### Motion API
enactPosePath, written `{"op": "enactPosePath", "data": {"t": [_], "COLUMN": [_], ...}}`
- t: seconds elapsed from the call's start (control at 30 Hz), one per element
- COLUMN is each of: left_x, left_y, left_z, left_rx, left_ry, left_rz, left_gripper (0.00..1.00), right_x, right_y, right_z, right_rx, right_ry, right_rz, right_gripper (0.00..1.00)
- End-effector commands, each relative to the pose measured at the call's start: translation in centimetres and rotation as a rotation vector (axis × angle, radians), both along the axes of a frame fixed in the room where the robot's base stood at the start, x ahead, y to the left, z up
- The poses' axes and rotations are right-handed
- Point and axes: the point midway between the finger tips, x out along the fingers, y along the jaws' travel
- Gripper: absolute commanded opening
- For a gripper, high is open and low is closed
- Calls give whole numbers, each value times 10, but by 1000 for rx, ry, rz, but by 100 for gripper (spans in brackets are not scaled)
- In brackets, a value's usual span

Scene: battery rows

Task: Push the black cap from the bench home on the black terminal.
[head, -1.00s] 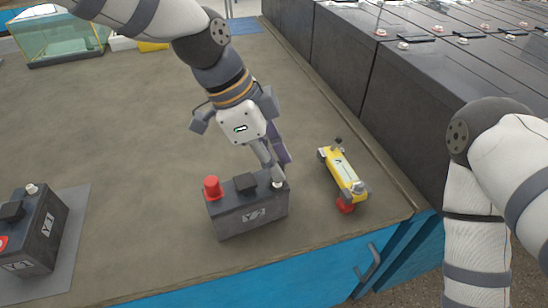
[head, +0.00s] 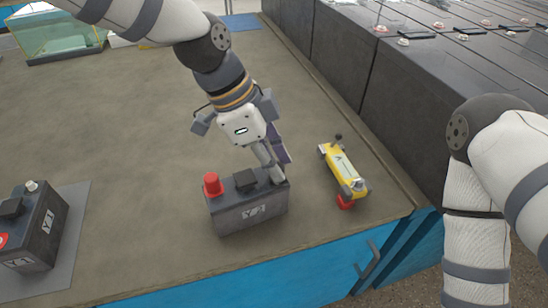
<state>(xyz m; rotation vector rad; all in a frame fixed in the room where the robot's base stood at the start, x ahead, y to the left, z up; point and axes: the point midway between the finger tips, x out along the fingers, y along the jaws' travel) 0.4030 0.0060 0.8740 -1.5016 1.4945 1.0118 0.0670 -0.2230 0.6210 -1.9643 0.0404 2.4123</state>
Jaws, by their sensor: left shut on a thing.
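My left gripper (head: 276,177) points down at the right end of the top, where the other terminal is. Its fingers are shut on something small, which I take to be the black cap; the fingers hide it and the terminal. I cannot tell how far the cap is on. My right arm is at the right, its gripper out of view.
A yellow device (head: 343,172) with red and black ends lies right of the battery. Another battery (head: 35,235) stands on a grey mat (head: 72,225) at lower left. Large dark battery cases (head: 400,100) line the right side. The bench middle is clear.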

Motion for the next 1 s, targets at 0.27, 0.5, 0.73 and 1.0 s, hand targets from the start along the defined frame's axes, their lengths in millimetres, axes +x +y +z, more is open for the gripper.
{"op": "enactPosePath", "data": {"t": [0.27,0.5,0.73,1.0], "left_x": [0,0,0,0], "left_y": [0,0,0,0], "left_z": [-4,-7,-7,-7], "left_rx": [1,1,1,1], "left_ry": [1,1,2,1], "left_rz": [0,0,-1,0], "left_gripper": [7,7,7,44], "right_x": [-1,-1,-1,-1], "right_y": [0,0,0,0], "right_z": [-1,-1,-1,-1], "right_rx": [0,0,0,0], "right_ry": [2,4,4,4], "right_rz": [0,0,0,0], "right_gripper": [55,55,55,55]}}
